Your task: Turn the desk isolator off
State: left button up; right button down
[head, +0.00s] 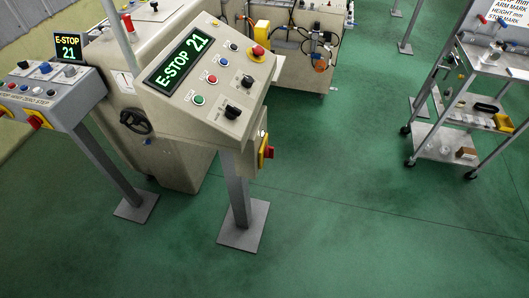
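The control desk (190,113) stands on a grey post left of the middle, with a sloped beige panel. Its green display (180,62) reads "E-STOP 21". On the desk's right side sits a yellow and red isolator switch (267,152), seen edge-on; its handle position is too small to tell. On the panel are a red mushroom button (257,52) on a yellow base, two black rotary knobs (233,110), and green, blue and red push buttons. Neither of my grippers is in view.
A grey panel (50,90) on a post stands at the left, with another red and yellow switch (37,121) and a display (69,47). Machinery (165,160) is behind the desk. A wheeled cart (440,140) stands at the right. The green floor (350,220) in front is clear.

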aim_at(269, 153)
jog(key=l, duration=0.15)
jog(key=l+u, duration=0.1)
jog(key=u, duration=0.35)
jog(key=l+u, duration=0.15)
jog(key=u, duration=0.25)
jog(key=l+u, duration=0.35)
jog(key=l, duration=0.25)
jog(key=l+u, duration=0.35)
jog(key=l, duration=0.25)
jog(key=l+u, duration=0.3)
jog(key=l, duration=0.3)
